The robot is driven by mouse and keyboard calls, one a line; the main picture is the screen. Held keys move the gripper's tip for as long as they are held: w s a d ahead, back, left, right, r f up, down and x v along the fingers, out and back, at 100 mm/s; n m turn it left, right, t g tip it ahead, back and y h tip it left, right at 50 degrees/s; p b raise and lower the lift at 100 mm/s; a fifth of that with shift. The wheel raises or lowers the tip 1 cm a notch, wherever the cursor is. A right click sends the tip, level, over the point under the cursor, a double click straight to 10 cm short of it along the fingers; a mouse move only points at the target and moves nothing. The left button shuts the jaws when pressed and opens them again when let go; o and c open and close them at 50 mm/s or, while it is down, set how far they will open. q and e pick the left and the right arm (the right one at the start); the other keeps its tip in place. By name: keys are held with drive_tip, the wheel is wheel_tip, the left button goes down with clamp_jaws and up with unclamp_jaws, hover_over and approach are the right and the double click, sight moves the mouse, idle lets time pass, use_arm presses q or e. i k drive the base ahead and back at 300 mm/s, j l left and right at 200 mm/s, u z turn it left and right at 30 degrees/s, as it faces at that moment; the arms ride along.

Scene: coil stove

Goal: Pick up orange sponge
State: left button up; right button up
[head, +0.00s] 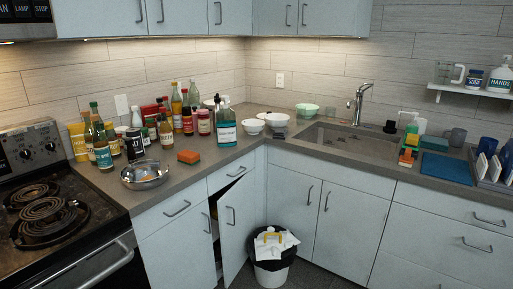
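An orange sponge (188,157) lies flat on the grey counter (190,180), left of the corner. It is to the right of a shiny metal bowl (145,175) and in front of several bottles. Nothing covers it. A small stack of orange, green and yellow items (408,150) stands right of the sink; I cannot tell whether it includes sponges. Neither of my grippers is in view.
Bottles and jars crowd the counter behind the sponge, with a teal-labelled bottle (226,128) to its right. A coil stove (45,215) is at left. Below, a cabinet door (236,222) hangs ajar, and a full trash bin (273,272) stands on the floor.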

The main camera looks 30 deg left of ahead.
sight(190, 158)
drive_tip(key=i+u, duration=0.25)
drive_tip(key=i, duration=0.25)
drive_tip(key=i+l+u, duration=0.25)
drive_tip(key=i, duration=0.25)
drive_tip(key=i+l+u, duration=0.3)
drive_tip(key=i, duration=0.2)
drive_tip(key=i+j, duration=0.05)
drive_tip(key=j, duration=0.05)
